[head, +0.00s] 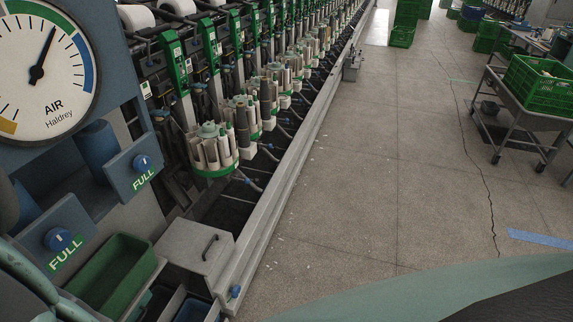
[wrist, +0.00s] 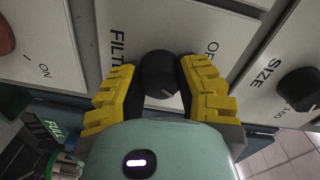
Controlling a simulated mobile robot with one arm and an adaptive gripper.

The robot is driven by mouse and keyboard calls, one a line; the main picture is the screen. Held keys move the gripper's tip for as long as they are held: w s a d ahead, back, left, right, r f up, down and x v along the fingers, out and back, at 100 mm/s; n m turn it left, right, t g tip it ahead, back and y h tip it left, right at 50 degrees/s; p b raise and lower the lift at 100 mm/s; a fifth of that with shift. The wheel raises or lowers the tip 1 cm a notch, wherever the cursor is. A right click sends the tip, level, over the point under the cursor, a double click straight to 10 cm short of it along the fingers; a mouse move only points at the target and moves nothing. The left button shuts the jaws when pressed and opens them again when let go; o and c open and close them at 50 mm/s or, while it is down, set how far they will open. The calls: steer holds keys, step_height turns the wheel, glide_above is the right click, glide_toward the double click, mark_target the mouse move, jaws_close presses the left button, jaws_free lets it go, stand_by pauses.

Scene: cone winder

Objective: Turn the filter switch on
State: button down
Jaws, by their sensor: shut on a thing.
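The filter switch is a round black knob (wrist: 160,74) on a pale panel in the wrist view. The panel reads "FILT", with the rest of the word covered, and part of "OF" shows at its upper right. A small pale pointer mark shows on the knob's near side. My gripper (wrist: 158,80) has its yellow ridged fingers on both sides of the knob and is shut on it. The fingers hide part of the panel and any other position label. The head view shows neither the switch nor my gripper.
A black knob marked SIZE (wrist: 299,89) is close on the right in the wrist view. A red control (wrist: 5,38) beside "ON" is at the left. In the head view, the winder (head: 240,115) runs along the left, and the floor (head: 385,150) beside it is open.

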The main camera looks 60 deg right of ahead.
steer(key=shift+d+r, duration=0.15)
steer(key=shift+d, duration=0.05)
steer(key=c, duration=0.9)
jaws_free()
steer(key=shift+w+d, duration=0.1)
steer(key=shift+w, duration=0.05)
steer(key=o, duration=0.4)
steer(key=shift+c, duration=0.2)
steer(key=shift+s, duration=0.3)
steer(key=v, duration=0.7)
